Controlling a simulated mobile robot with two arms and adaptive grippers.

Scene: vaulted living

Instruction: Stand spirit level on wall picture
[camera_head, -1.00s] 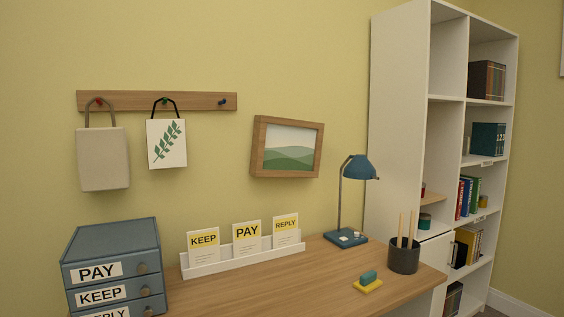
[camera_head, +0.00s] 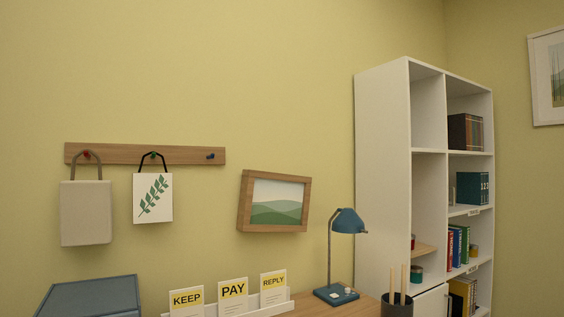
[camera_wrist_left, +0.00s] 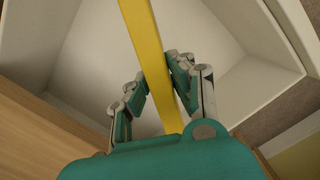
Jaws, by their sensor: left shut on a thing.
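The wall picture is a green hill landscape in a wooden frame (camera_head: 241,204) on the yellow wall, right of the peg rail in the head view. It looks tilted, its top edge sloping down to the right. The top of its frame is bare. In the left wrist view my left gripper (camera_wrist_left: 160,88) is shut on a long yellow bar, the spirit level (camera_wrist_left: 141,28). The level runs between the fingers and out of the top of the view; its far end is hidden. Neither gripper shows in the head view.
A blue lamp (camera_head: 347,221), card holder (camera_head: 276,299) and pencil cup (camera_head: 397,306) stand on the desk below the picture. A bag (camera_head: 86,214) and leaf print (camera_head: 153,198) hang left. A white bookcase (camera_head: 382,170) stands right. A white open compartment (camera_wrist_left: 85,60) lies beneath my left gripper.

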